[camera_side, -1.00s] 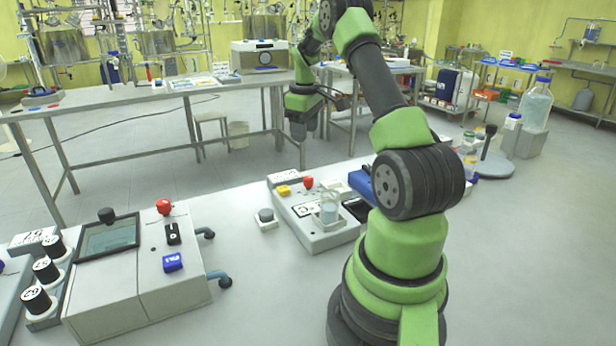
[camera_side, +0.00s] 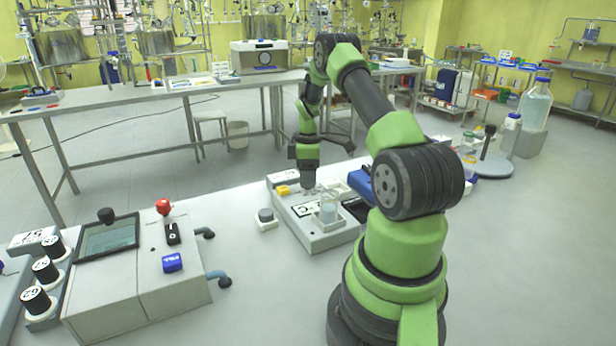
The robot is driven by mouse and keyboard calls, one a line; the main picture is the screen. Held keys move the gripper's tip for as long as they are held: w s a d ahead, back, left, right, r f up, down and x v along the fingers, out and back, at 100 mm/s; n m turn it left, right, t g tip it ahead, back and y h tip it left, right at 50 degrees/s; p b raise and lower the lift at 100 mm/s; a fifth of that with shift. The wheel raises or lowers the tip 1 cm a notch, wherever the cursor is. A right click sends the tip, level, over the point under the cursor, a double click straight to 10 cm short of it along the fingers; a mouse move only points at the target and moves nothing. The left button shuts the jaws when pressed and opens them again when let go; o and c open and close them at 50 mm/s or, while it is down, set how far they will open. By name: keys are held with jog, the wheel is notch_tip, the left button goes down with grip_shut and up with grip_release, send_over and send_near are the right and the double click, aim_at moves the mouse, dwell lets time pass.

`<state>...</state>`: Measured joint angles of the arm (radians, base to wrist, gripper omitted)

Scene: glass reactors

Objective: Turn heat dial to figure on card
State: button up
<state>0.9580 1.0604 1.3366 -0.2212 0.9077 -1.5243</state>
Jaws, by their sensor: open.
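My gripper (camera_side: 308,184) points straight down over the back of the grey-white hotplate unit (camera_side: 318,241). Its tips are at or just above the spot of a red-topped knob, which it now hides; contact cannot be told. The jaws are open. A white label with a dark letter, apparently C (camera_side: 307,209), lies on the unit's top. A yellow block (camera_side: 283,190) sits left of my gripper. A white card-like plate (camera_side: 281,178) is at the back edge; its figure is too small to read.
A black round knob on a white base (camera_side: 265,216) stands left of the unit. A console with a screen (camera_side: 108,240), red knob (camera_side: 163,206) and blue block (camera_side: 172,262) is at left, near several numbered black-and-white dials (camera_side: 37,299). A blue box (camera_side: 361,183) is right of the gripper.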

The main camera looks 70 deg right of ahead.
jog(key=shift+f, duration=0.25)
jog(key=c, duration=0.9)
jog(key=shift+c, duration=0.2)
